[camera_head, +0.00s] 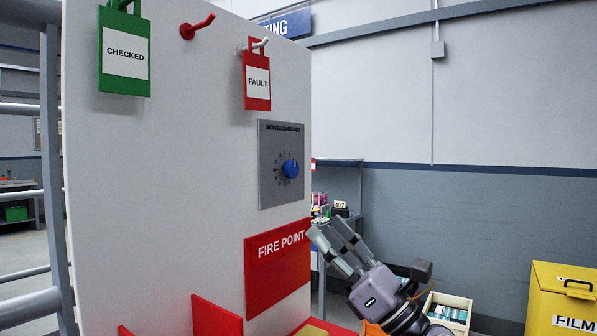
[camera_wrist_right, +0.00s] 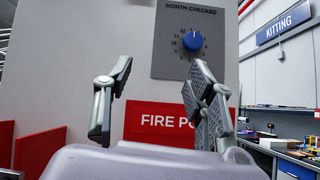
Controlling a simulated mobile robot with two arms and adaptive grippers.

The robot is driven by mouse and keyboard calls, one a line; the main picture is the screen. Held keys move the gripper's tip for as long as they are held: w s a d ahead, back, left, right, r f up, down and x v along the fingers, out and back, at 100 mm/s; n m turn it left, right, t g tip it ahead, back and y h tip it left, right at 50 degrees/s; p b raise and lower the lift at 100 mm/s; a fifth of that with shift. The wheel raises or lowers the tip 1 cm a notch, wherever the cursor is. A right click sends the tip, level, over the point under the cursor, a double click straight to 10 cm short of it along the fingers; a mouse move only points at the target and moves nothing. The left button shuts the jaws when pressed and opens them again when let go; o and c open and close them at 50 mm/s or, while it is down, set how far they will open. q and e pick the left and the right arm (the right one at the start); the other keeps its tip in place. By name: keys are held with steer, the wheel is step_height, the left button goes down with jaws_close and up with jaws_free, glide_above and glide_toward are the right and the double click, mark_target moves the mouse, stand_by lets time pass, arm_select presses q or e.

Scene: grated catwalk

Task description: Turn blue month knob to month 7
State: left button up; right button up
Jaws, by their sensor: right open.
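The blue month knob (camera_head: 290,168) sits on a grey plate (camera_head: 268,190) headed "MONTH CHECKED" on a white board. Small numbers ring the knob; I cannot read which one it points to. In the right wrist view the knob (camera_wrist_right: 193,41) shows above and beyond the fingers, with the plate (camera_wrist_right: 166,60) around it. My right gripper (camera_head: 332,236) is open and empty, below and to the right of the knob, apart from it. In the right wrist view its two fingers (camera_wrist_right: 158,95) stand wide apart in front of the red sign. My left gripper is not in view.
A red "FIRE POINT" panel (camera_head: 277,266) is below the plate. A green "CHECKED" tag (camera_head: 124,82) and a red "FAULT" tag (camera_head: 257,100) hang above, near an empty red hook (camera_head: 197,26). A yellow bin (camera_head: 562,285) stands at right. Railings are at left.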

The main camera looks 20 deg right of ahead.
step_height(320, 180, up, 6)
steer(key=n+g+y, duration=0.2)
steer(key=n+g, duration=0.5)
steer(key=n, duration=0.7)
steer(key=n+h, duration=0.6)
steer(key=h, duration=0.1)
glide_toward(295, 170)
steer(key=shift+t, duration=0.3)
steer(key=p+x, duration=0.5)
steer(key=x, duration=0.4)
steer(key=shift+a+f, duration=0.15)
steer(key=shift+a, duration=0.05)
steer(key=shift+c, duration=0.2)
steer(key=c, duration=1.1)
